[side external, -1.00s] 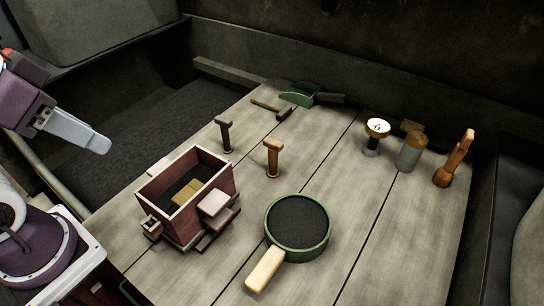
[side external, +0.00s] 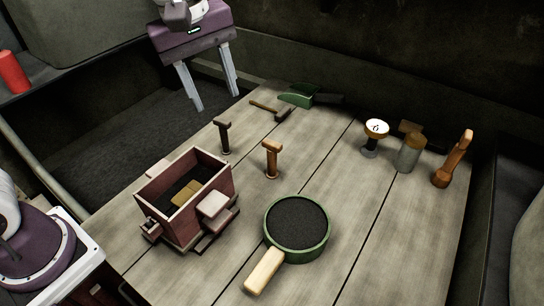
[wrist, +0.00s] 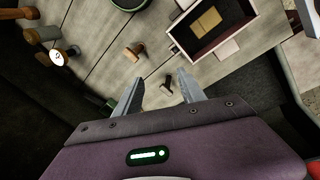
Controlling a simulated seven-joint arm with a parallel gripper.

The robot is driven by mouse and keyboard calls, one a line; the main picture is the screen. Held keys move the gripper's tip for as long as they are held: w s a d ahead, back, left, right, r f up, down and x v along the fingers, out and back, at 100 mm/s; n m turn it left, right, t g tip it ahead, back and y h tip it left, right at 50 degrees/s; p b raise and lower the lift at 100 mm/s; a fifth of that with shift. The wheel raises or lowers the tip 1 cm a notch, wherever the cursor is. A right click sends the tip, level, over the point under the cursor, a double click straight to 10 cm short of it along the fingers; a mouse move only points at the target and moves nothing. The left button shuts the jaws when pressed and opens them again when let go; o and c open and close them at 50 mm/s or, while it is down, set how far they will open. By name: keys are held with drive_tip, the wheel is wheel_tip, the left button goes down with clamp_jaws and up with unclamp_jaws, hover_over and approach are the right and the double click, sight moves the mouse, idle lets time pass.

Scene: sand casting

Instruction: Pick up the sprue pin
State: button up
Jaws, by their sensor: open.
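Two T-topped pins stand upright on the table; I cannot tell for certain which is the sprue pin. The dark brown pin (side external: 224,137) stands behind the flask, and the orange-brown pin (side external: 272,159) stands to its right. In the wrist view the dark pin (wrist: 167,86) shows between my fingertips, and the orange-brown pin (wrist: 134,50) lies beyond them, up and left. My gripper (side external: 217,101) is open and empty, fingers pointing down, in the air behind the dark pin. It also shows in the wrist view (wrist: 159,78). It touches neither pin.
A wooden flask (side external: 229,180) with yellow blocks inside stands at front left. A green-rimmed sieve (side external: 325,242) with a pale handle lies at front. A green scoop (side external: 297,94) and hammer (side external: 265,106) lie at the back. A gauge (side external: 376,127) and other tools stand right.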

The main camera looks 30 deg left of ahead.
sight(272, 148)
drive_tip(key=w+d+f+n, duration=0.2)
drive_tip(key=f, duration=0.1)
drive_tip(key=w+d+f+n+g, duration=0.1)
drive_tip(key=w+d+f+n, duration=0.1)
drive_tip(key=w+f, duration=0.1)
drive_tip(key=w+d+f+n+g, duration=0.1)
drive_tip(key=w+d+f+n, duration=0.1)
drive_tip(key=f, duration=0.3)
drive_tip(key=shift+w+d+y, duration=0.1)
drive_tip(key=shift+w+y, duration=0.2)
drive_tip(key=shift+w, duration=0.15)
drive_tip(key=shift+n, duration=0.3)
wheel_tip(272, 148, down, 7)
drive_tip(key=shift+d+f, duration=0.1)
clamp_jaws()
